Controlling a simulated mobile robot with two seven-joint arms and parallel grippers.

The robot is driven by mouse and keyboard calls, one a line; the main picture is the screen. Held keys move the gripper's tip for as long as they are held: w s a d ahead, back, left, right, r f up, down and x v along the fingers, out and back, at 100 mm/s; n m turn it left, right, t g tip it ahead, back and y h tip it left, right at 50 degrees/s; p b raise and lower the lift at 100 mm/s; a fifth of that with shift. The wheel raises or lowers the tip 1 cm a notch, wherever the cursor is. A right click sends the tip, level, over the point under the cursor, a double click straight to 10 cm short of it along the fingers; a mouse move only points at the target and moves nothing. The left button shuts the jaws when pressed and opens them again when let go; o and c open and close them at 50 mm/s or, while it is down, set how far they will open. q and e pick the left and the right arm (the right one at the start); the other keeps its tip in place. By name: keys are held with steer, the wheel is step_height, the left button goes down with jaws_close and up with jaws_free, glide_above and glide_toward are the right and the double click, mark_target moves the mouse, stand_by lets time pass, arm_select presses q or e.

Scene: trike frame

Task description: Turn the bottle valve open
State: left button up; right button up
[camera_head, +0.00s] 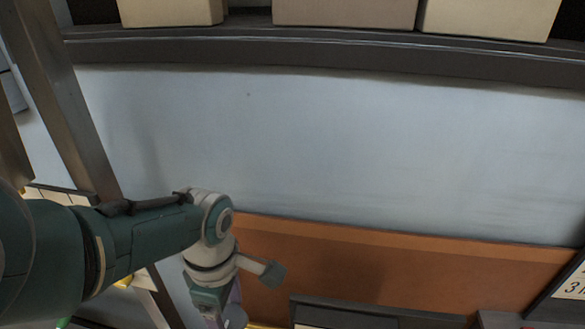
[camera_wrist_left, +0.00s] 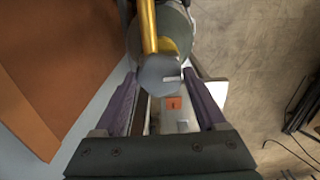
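In the left wrist view, a grey faceted valve knob (camera_wrist_left: 158,76) sits at the end of a grey-green bottle (camera_wrist_left: 177,27). My left gripper (camera_wrist_left: 161,82) has its two purple fingers spread apart, one on each side of the knob. Small gaps seem to show beside the knob; I cannot tell whether either fingertip touches it. In the head view my left arm comes in from the left and its gripper (camera_head: 228,308) points down at the bottom edge, mostly cut off. The bottle is not clearly visible there. My right gripper is in neither view.
A yellow bar (camera_wrist_left: 148,25) runs along the bottle up to the knob. An orange panel (camera_head: 400,262) stands against the pale wall behind the arm. Boxes (camera_head: 345,12) sit on a dark shelf (camera_head: 300,42) above. Bare floor (camera_wrist_left: 250,50) lies right of the bottle, with dark cables beyond.

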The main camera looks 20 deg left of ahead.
mark_target(229, 318)
arm_select(q)
steer(key=o, duration=0.4)
step_height(229, 318, up, 10)
steer(key=p, duration=0.7)
steer(key=shift+p, duration=0.35)
